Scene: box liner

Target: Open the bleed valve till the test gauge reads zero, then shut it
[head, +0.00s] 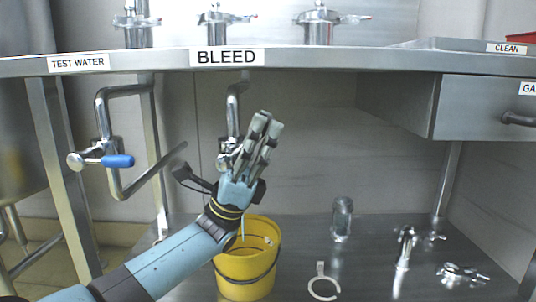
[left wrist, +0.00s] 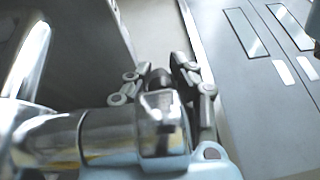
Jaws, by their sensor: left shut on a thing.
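The bleed valve (head: 226,146) hangs on a metal pipe under the bench, below the BLEED label (head: 227,57). My left gripper (head: 266,127) is at the valve, its fingers pointing up and partly hiding it. In the left wrist view the shiny metal valve body (left wrist: 110,135) is close, and the left gripper (left wrist: 160,78) is shut on a dark part between its fingers, seemingly the valve handle. A yellow bucket (head: 247,276) stands below; a thin pale line above it may be liquid. No gauge face can be read. My right gripper is out of view.
The TEST WATER pipe has a blue-handled valve (head: 117,161) at left. On the lower shelf stand a glass jar (head: 342,220), a white ring-shaped piece (head: 322,284) and metal fittings (head: 405,246). A drawer (head: 487,110) hangs at right. The shelf's middle has free room.

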